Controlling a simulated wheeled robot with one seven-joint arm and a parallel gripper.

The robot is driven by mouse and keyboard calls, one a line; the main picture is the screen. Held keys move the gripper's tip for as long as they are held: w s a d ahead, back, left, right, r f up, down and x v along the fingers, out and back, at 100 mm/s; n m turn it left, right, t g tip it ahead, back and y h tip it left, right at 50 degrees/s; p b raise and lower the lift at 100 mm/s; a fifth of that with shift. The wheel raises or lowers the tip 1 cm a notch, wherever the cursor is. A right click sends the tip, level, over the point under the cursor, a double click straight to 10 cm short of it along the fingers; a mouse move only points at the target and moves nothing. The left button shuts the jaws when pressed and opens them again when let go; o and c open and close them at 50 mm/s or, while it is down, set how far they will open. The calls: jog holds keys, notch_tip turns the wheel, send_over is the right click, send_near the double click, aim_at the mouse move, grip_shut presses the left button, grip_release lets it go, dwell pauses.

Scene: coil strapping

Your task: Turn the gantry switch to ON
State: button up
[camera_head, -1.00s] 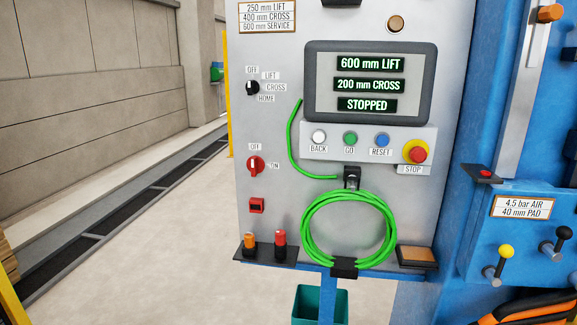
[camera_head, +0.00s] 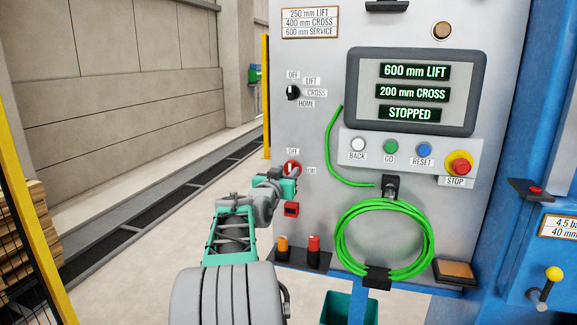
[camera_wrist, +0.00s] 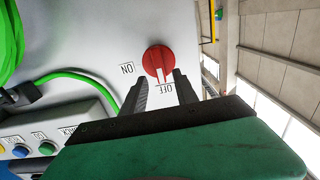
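The gantry switch is a red round knob (camera_head: 292,166) with a pale grip bar, on the grey panel between the OFF and ON labels. In the wrist view the switch (camera_wrist: 157,60) is near the fingertips, and its bar points to the OFF label (camera_wrist: 167,89). The ON label (camera_wrist: 127,69) is to its left there. My gripper (camera_wrist: 159,80) is open and empty, one finger on each side of the bar's line. I cannot tell whether a fingertip touches the knob. In the head view my gripper (camera_head: 289,185) partly covers the switch's lower edge.
A black selector (camera_head: 293,92) sits above the switch. A coiled green cable (camera_head: 345,240) hangs to the right, under the BACK, GO and RESET buttons (camera_head: 391,147). Open floor lies left of the panel.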

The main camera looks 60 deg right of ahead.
aim_at(291, 170)
jog(key=shift+w+d, duration=0.2)
jog(key=shift+d, duration=1.05)
grip_shut()
